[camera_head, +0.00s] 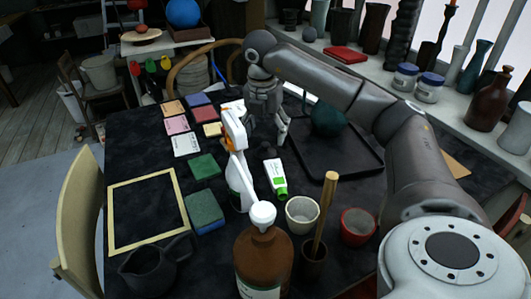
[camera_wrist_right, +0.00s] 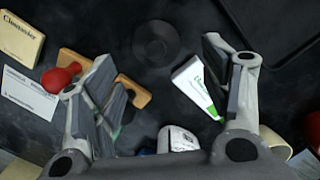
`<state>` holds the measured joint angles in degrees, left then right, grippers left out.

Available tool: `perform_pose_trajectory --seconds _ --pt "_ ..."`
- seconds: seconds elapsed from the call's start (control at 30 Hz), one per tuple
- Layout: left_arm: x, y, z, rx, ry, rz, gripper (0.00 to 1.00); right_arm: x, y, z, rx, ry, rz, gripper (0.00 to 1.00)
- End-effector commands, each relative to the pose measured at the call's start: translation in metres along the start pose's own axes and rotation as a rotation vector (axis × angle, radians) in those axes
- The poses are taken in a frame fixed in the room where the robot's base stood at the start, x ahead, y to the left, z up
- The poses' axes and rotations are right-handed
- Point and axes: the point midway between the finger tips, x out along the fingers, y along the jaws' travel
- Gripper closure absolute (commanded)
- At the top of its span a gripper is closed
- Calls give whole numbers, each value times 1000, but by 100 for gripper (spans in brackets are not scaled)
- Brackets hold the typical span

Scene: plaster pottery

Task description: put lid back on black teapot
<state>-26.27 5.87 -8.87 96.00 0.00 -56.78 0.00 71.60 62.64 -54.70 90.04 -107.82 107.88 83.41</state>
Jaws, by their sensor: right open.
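The dark teapot (camera_head: 328,119), with a teal sheen, stands on the black tray (camera_head: 312,168) behind my right forearm, which hides part of it, so its top opening cannot be made out. A dark round disc with a small central knob, apparently the lid (camera_wrist_right: 156,43), lies on the dark table in the right wrist view. My right gripper (camera_head: 267,138) points down over the table, left of the teapot. In the wrist view its fingers (camera_wrist_right: 159,56) are wide apart and empty, with the lid between and beyond their tips. The lid is not distinguishable in the head view.
A white spray bottle (camera_head: 236,160) stands close left of the right gripper. A white-green tube (camera_head: 275,178) lies in front. Nearer are a pale cup (camera_head: 302,215), a red cup (camera_head: 357,227) and a brown bottle (camera_head: 263,265). Sponges and a wooden frame (camera_head: 115,215) lie left.

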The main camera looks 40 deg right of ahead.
Motion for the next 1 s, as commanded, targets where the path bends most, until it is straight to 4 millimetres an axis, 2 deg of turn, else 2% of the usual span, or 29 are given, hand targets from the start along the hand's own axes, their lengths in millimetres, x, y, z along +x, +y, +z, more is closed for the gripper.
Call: perform_pose_trajectory --seconds 0.1,0.43,0.53,0.73,0.83,1.0 --pt "-3 0 -2 0 2 -1 10 9 0 0 0 0 -1 30" --pt "-4 -1 -2 0 1 -1 10 11 0 0 0 0 -1 30" --pt "-6 -1 -4 -1 3 -1 10 22 2 1 0 1 -1 30" --pt "-22 -1 -14 -3 15 -2 10 52 5 4 -1 1 -2 30" --pt "-26 -2 -16 -3 16 -2 10 60 5 4 -1 0 0 30" --pt "-27 -2 -16 -3 15 -3 10 61 5 4 -1 0 0 30"
